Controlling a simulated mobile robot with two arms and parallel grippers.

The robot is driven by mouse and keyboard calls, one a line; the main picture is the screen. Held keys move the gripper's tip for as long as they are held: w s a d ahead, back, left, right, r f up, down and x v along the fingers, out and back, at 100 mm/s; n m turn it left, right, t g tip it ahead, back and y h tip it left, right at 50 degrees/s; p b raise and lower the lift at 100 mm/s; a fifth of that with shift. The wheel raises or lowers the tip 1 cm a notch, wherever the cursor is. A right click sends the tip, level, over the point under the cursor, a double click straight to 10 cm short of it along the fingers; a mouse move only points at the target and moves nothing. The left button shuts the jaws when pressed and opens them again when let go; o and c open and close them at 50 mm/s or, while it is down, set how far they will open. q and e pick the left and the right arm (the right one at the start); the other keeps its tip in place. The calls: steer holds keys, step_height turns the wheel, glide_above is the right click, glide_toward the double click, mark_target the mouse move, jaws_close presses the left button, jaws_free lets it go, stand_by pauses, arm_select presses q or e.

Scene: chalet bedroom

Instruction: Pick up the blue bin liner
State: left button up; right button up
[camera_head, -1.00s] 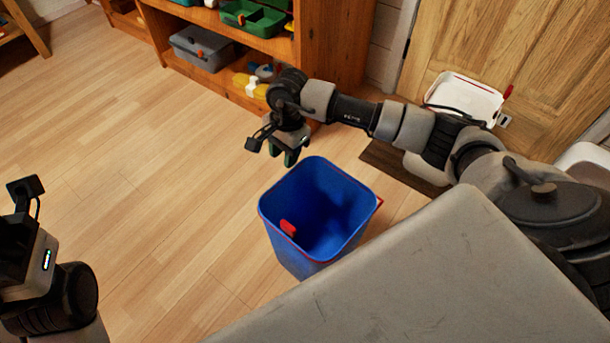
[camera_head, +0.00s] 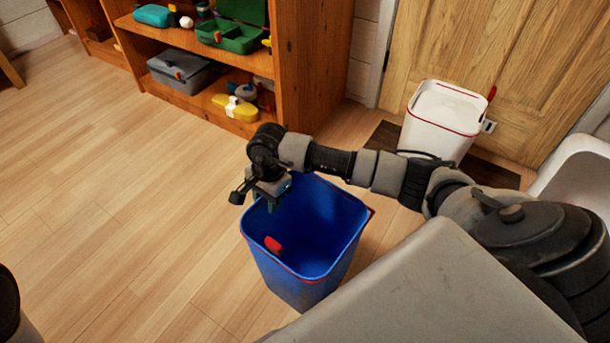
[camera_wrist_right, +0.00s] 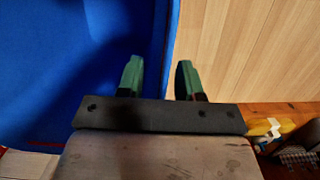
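The blue bin liner (camera_head: 320,240) is a blue, open-topped, bin-shaped container with a red rim line and a red tab inside. It stands upright on the floor in front of me. My right gripper (camera_head: 272,203) is at its far left rim, pointing down. In the right wrist view, the green fingers of my right gripper (camera_wrist_right: 158,75) are apart. One finger is over the blue wall (camera_wrist_right: 70,70) and the other is over the floor, on either side of the rim. Contact cannot be told. My left gripper is out of view; only a dark piece of my left arm shows at the lower left edge.
A white bin (camera_head: 440,122) with a red rim line stands on a dark mat (camera_head: 490,172) by the wooden door (camera_head: 460,50). A wooden shelf (camera_head: 312,60) with toolboxes stands behind the liner. The wooden floor on the left (camera_head: 110,200) is clear.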

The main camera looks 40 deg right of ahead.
steer(key=shift+c, duration=0.2)
jaws_close()
stand_by(1.2)
